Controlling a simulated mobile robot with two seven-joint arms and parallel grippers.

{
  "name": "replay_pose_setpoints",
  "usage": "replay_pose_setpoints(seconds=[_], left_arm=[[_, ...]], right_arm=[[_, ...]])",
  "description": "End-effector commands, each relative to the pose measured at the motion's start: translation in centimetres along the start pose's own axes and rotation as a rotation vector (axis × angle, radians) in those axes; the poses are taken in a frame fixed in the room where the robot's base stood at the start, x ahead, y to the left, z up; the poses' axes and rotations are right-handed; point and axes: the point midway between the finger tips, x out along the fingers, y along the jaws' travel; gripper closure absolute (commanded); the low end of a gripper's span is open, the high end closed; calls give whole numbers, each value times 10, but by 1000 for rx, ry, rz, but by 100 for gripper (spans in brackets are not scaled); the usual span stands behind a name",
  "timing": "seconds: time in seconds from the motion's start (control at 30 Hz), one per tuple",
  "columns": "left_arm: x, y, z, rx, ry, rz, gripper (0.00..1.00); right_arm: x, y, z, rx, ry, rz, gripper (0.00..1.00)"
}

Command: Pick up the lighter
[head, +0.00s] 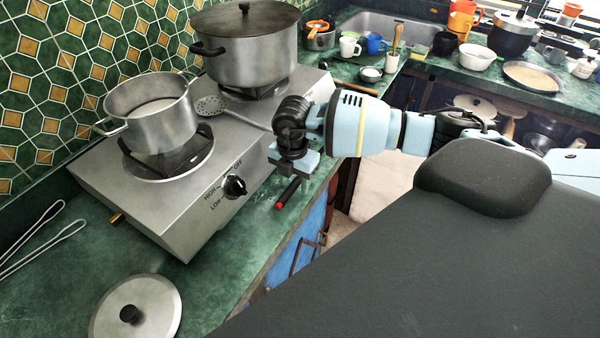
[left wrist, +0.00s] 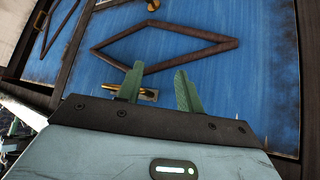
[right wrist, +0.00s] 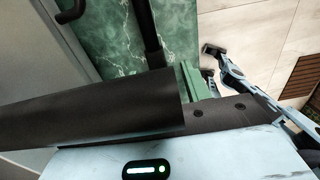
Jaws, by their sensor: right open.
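The lighter (head: 290,188), a thin black stick with a red end, lies on the green counter by the hotplate's front right corner in the head view. My right gripper (head: 287,172) is just above it, and its arm hides part of that area. In the right wrist view a black rod (right wrist: 150,32), seemingly the lighter, lies ahead of the jaws. One green finger shows there; a dark cylinder (right wrist: 90,115) close to the camera hides the other, and I cannot tell what it is. My left gripper (left wrist: 160,68) is open and empty, facing a blue cabinet door.
The steel hotplate (head: 215,215) carries an open pot (head: 165,125) and a lidded pot (head: 245,65). A skimmer (head: 212,105) lies across the hotplate towards my right gripper. A loose lid (head: 160,305) and tongs (head: 40,240) lie on the counter at the lower left.

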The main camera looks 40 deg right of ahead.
Motion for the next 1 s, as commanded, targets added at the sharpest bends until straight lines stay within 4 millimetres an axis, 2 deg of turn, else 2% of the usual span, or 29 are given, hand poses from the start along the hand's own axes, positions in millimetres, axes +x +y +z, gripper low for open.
replay_pose_setpoints(seconds=[0.07, 0.37, 0.77, 1.0], left_arm=[[0, 0, 0, 0, 1, 0, 64], [0, 0, -1, -2, 2, 0, 64], [0, 1, -1, -4, 3, 0, 64], [0, 1, -2, -4, 4, -1, 64]], right_arm=[[0, 0, 0, 0, 0, 0, 59], [0, 0, 0, 0, 0, 0, 99], [-4, 0, 0, 0, 0, 1, 100], [-28, 1, 0, 1, 0, 4, 100]])
